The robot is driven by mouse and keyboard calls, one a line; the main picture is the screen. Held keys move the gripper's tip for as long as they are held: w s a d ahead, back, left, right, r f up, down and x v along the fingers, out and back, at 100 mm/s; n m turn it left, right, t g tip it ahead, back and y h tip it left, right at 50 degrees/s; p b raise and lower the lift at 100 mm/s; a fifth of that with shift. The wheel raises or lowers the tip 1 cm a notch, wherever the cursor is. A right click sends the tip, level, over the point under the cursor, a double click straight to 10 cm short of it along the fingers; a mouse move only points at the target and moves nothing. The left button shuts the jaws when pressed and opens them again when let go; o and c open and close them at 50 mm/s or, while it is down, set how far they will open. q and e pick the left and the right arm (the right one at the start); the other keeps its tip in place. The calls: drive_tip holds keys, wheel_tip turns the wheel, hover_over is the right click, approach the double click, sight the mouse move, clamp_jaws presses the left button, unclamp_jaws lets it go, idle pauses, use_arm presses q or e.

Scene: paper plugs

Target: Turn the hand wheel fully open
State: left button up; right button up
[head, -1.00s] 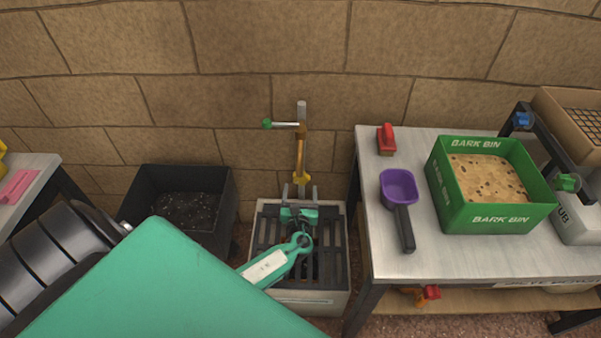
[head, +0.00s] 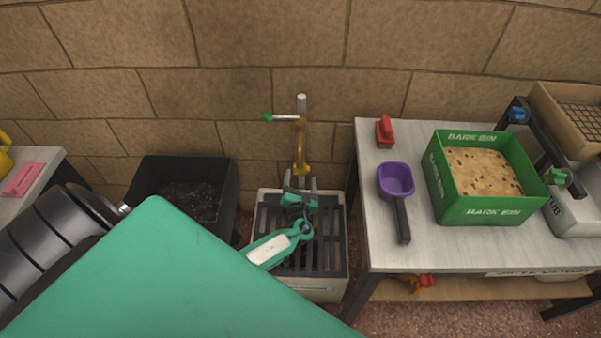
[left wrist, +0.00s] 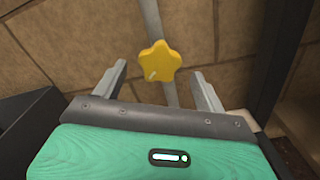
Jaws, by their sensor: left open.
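The hand wheel is a yellow star-shaped knob (left wrist: 160,62) on a grey pipe against the stone wall. In the head view the yellow hand wheel (head: 301,169) sits low on the standpipe, below a curved brass-coloured part. My left gripper (head: 300,181) is green with grey fingers and is open just in front of the wheel. In the left wrist view its fingers (left wrist: 158,69) stand on either side of the knob, with a gap on both sides. Nothing is held. My right gripper is in neither view.
A grated drain box (head: 322,285) stands below the pipe. A black bin (head: 146,190) is to its left. A lever with a green tip (head: 268,117) sticks out above the wheel.

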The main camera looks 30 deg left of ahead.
use_arm(q)
drive_tip(key=shift+b+x, duration=0.45)
drive_tip(key=shift+x, duration=0.95)
drive_tip(key=c, duration=1)
drive_tip(key=shift+o, duration=0.2)
